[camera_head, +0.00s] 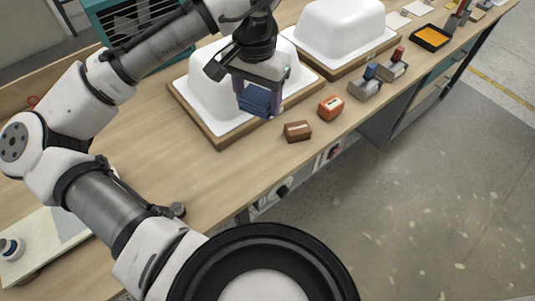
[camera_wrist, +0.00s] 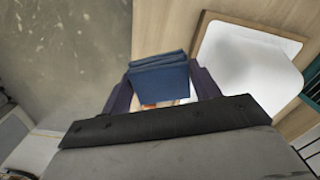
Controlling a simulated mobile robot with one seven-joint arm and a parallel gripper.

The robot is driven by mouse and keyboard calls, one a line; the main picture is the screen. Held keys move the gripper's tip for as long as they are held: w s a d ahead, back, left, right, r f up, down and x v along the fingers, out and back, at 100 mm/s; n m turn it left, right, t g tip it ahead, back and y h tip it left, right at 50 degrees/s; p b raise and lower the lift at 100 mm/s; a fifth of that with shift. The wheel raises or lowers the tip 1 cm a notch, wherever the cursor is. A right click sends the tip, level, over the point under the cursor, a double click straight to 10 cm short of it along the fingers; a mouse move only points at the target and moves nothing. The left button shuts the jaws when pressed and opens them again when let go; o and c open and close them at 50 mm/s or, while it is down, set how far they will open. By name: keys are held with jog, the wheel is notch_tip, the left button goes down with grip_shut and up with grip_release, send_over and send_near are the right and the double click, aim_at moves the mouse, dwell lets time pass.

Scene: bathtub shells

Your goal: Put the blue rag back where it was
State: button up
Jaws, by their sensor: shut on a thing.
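The blue rag (camera_head: 256,99) is a folded dark blue cloth held between the fingers of my gripper (camera_head: 258,92). In the head view it hangs in front of the nearer white bathtub shell (camera_head: 205,95), over the front part of its wooden board (camera_head: 225,137). In the wrist view the rag (camera_wrist: 160,77) sits between the two dark fingers of my gripper (camera_wrist: 162,90). The nearer shell also shows in the wrist view (camera_wrist: 245,65), to the right of the rag. I cannot tell the rag's exact height above the bench.
A brown block (camera_head: 298,131) and an orange box (camera_head: 331,108) stand on the bench near its front edge. Two small blocks, one blue-topped (camera_head: 366,84) and one red-topped (camera_head: 393,66), stand farther right. A second white shell (camera_head: 340,30) is behind. Bare wood (camera_head: 190,165) lies left.

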aim_at(260, 161)
notch_tip(260, 161, down, 20)
jog(key=shift+r+p, duration=0.15)
jog(key=shift+p, duration=0.75)
jog(key=o, duration=0.9)
jog(key=shift+o, duration=0.2)
notch_tip(260, 161, up, 12)
jog(key=b, duration=0.1)
jog(key=shift+s, duration=0.1)
